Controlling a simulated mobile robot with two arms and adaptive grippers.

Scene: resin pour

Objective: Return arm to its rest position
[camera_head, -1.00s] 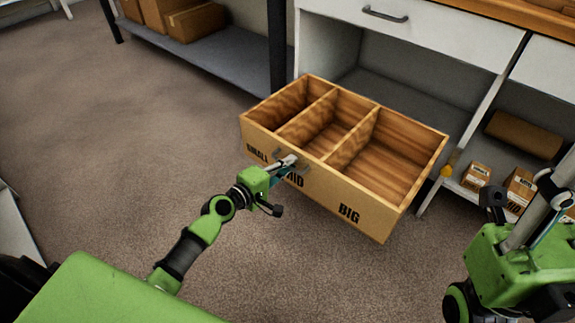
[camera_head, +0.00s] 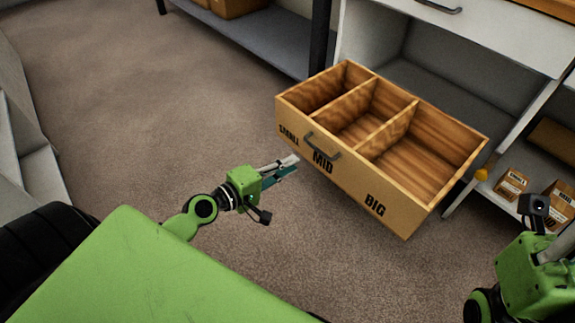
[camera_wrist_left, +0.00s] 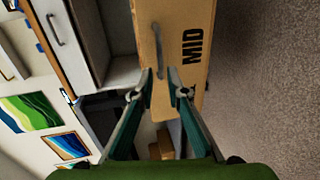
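My left gripper (camera_head: 288,166) is in front of the open wooden drawer (camera_head: 375,190), apart from it, with carpet showing between them. In the left wrist view the left gripper (camera_wrist_left: 160,82) has its two fingers spread with a gap and nothing between them. The drawer's dark handle (camera_head: 322,146) is free of the fingers; it also shows in the left wrist view (camera_wrist_left: 158,50). The drawer has three empty compartments, and its front reads SMALL, MID and BIG. My right arm is at the lower right; its fingers are not clearly seen.
A white cabinet (camera_head: 490,35) stands behind the drawer. Small labelled boxes (camera_head: 511,184) sit on its low shelf at the right. A grey shelf (camera_head: 240,40) with cardboard boxes is at the back. The carpet (camera_head: 150,110) to the left is clear.

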